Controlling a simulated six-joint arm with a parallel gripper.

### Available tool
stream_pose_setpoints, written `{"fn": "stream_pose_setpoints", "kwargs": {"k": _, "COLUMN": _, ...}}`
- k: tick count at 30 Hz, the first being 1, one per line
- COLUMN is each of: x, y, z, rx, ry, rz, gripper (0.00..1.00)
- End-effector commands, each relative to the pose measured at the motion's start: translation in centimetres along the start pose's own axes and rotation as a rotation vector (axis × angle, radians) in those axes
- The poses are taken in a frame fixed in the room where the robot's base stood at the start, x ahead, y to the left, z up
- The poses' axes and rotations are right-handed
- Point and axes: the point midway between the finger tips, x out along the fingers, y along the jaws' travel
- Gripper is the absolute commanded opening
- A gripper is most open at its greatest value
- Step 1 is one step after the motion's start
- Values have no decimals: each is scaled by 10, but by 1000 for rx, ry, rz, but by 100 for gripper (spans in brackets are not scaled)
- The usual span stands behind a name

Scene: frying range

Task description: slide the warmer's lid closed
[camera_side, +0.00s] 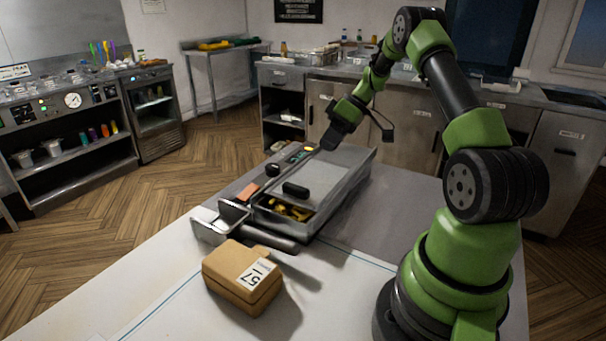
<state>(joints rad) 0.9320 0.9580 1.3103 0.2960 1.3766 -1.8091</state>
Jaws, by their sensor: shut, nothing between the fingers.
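The warmer (345,192) is a long metal box on the worktable. Its flat grey lid (318,172) covers the far and middle part, and a black handle (295,189) stands at the lid's near edge. The near end is uncovered, and golden fries (289,209) show inside. My gripper (330,143) is shut and empty. It appears above the far left part of the warmer, beyond the lid handle and apart from it. Its fingertips are dark and small, and their exact height above the lid cannot be told.
A brown box marked 57 (243,279) sits on the near table. A metal scoop-like tool (215,226) with a dark handle (270,240) lies between it and the warmer. A control strip with buttons (302,154) runs along the warmer's left. The table's right front is clear.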

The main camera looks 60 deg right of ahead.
Motion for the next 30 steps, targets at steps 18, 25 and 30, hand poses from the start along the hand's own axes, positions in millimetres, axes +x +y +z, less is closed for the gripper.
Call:
{"fn": "stream_pose_setpoints", "kwargs": {"k": 18, "x": 87, "y": -30, "z": -1, "rx": 0, "ry": 0, "rz": 0, "gripper": 0}}
{"fn": "stream_pose_setpoints", "kwargs": {"k": 25, "x": 90, "y": -36, "z": 0, "rx": 1, "ry": 0, "rz": 2, "gripper": 0}}
{"fn": "stream_pose_setpoints", "kwargs": {"k": 30, "x": 90, "y": -36, "z": 0, "rx": 1, "ry": 0, "rz": 1, "gripper": 0}}
